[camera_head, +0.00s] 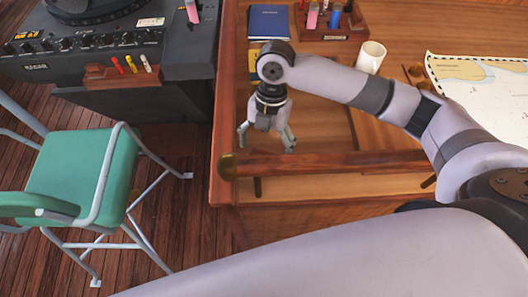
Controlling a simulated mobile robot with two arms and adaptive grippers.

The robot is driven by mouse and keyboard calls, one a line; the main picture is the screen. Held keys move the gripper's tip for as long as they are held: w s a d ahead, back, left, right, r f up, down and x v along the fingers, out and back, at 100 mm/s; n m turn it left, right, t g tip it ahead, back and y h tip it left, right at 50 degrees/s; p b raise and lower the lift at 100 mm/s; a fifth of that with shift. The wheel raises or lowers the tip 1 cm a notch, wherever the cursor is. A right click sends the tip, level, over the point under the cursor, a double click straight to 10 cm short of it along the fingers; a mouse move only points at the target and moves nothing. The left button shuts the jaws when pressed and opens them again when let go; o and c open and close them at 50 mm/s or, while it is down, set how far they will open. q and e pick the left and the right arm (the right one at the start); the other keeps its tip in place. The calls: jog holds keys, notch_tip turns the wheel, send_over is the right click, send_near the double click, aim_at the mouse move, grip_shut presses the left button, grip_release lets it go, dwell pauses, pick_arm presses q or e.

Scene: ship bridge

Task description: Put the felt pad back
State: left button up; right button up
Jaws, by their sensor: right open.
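My right gripper (266,138) is open and empty. It points down over the left front part of the wooden chart table (330,110), just behind the raised front rail. Its fingers are spread, with bare wood around them. I cannot make out a felt pad with certainty. A yellowish flat item (253,66) on the table is partly hidden behind my right wrist, and I cannot tell what it is. My left gripper is not in view.
A blue book (269,22) lies at the back left, beside a wooden rack (333,30) with pink and blue items. A white mug (371,56) stands near a chart (487,97). Left are a radar console (85,45) and green chair (70,172). A wooden rail (330,162) edges the front.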

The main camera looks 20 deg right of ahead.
jog(key=b+v, duration=0.2)
jog(key=v, duration=0.7)
jog(key=shift+r, duration=0.3)
